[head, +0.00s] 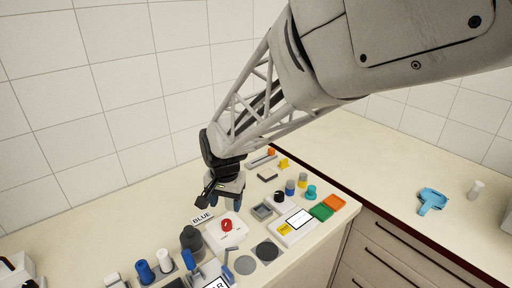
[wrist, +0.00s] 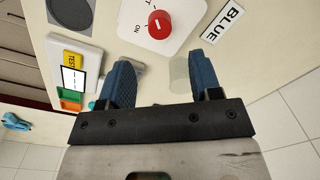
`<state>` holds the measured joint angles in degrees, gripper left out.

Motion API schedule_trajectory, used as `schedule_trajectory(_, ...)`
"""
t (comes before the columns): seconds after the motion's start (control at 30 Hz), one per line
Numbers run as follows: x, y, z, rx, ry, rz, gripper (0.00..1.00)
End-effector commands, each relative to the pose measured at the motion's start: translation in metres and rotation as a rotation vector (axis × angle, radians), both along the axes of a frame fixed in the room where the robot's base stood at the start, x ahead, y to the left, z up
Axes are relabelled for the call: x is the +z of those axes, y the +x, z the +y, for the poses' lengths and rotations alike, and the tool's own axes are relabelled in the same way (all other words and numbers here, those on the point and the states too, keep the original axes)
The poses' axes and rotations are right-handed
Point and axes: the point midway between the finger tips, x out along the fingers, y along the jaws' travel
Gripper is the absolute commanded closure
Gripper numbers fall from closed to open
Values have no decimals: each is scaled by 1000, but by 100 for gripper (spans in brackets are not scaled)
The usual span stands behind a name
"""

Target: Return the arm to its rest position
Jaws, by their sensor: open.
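My gripper (head: 226,200) is at the end of my arm, which reaches down from the upper right over the corner counter (head: 340,150). In the wrist view my gripper (wrist: 163,82) shows two blue fingers spread wide with nothing between them. A red knob (head: 226,225) on a white plate lies just in front of the fingers; it also shows at the top of the wrist view (wrist: 159,24). The fingers look apart from the knob. The gap between the fingertips and the counter is hard to judge.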

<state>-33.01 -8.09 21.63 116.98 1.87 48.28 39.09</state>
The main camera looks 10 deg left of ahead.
Motion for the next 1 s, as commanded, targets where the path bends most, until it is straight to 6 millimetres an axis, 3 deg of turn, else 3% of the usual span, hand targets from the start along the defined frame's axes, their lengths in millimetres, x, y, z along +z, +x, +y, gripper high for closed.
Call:
schedule_trajectory(0.27, 1, 0, -2, 0, 1, -1, 42)
schedule_trajectory(0.47, 13, -2, -25, 4, 4, -13, 42)
schedule_trajectory(0.73, 47, -17, -95, 17, 14, -52, 42)
schedule_trajectory(1.0, 79, -50, -174, 38, 13, -101, 42)
